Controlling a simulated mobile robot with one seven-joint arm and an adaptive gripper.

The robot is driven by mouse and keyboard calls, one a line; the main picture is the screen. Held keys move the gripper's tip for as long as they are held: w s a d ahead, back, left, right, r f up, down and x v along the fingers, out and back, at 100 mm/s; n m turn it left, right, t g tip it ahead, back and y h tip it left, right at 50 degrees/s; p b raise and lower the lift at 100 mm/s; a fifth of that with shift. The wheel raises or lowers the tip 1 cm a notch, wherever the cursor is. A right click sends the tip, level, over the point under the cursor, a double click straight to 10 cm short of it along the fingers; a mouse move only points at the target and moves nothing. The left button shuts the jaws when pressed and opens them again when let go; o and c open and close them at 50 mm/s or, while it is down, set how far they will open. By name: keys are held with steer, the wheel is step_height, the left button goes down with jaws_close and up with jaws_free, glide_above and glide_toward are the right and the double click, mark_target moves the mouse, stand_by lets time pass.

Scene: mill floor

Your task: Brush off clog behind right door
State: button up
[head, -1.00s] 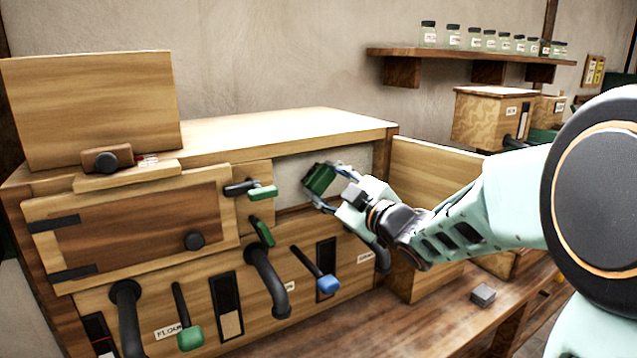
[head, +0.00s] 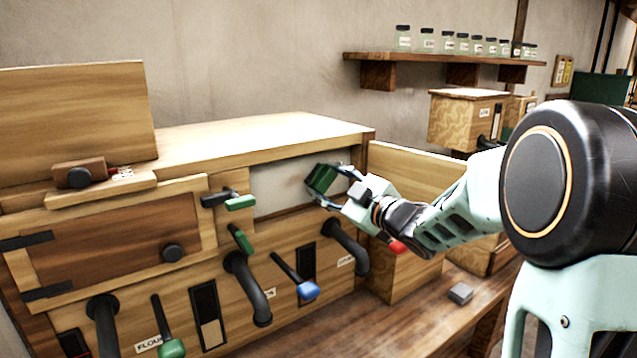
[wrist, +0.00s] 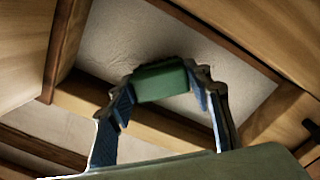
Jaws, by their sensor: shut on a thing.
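My gripper (head: 325,187) is shut on a green block-shaped thing (head: 321,178), which looks like the brush. It is in front of the open right compartment (head: 280,182) of the wooden cabinet. In the wrist view the green brush (wrist: 160,83) sits between the two blue-lined fingers, with a dark edge that may be bristles. The right door (head: 415,165) stands swung open to the right of the compartment. Pale wall shows inside the compartment. I cannot make out a clog; the brush and fingers hide part of the opening.
The left door (head: 115,235) is shut. Green-handled levers (head: 240,240), a blue-handled lever (head: 308,290) and dark curved pipes (head: 245,290) stick out below. A small grey block (head: 460,293) lies on the bench. A shelf (head: 430,62) holds several jars.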

steer(key=w+d, duration=0.2)
steer(key=d, duration=0.1)
stand_by(0.4)
steer(key=shift+a, duration=0.1)
steer(key=shift+s+a+f+b, duration=0.1)
steer(key=shift+s+a+b, duration=0.55)
steer(key=shift+a, duration=0.45)
steer(key=shift+s+a+b, duration=0.5)
steer(key=shift+s+a, duration=0.15)
steer(key=shift+a, duration=0.35)
steer(key=shift+s+a+b, duration=0.45)
steer(key=shift+s+a, duration=0.2)
steer(key=shift+a, duration=0.3)
steer(key=shift+s+a+b, duration=0.8)
steer(key=shift+s+a, duration=0.2)
steer(key=shift+a, duration=0.3)
steer(key=shift+s+a+b, duration=0.8)
steer(key=shift+s+a, duration=0.15)
steer(key=shift+a, duration=0.35)
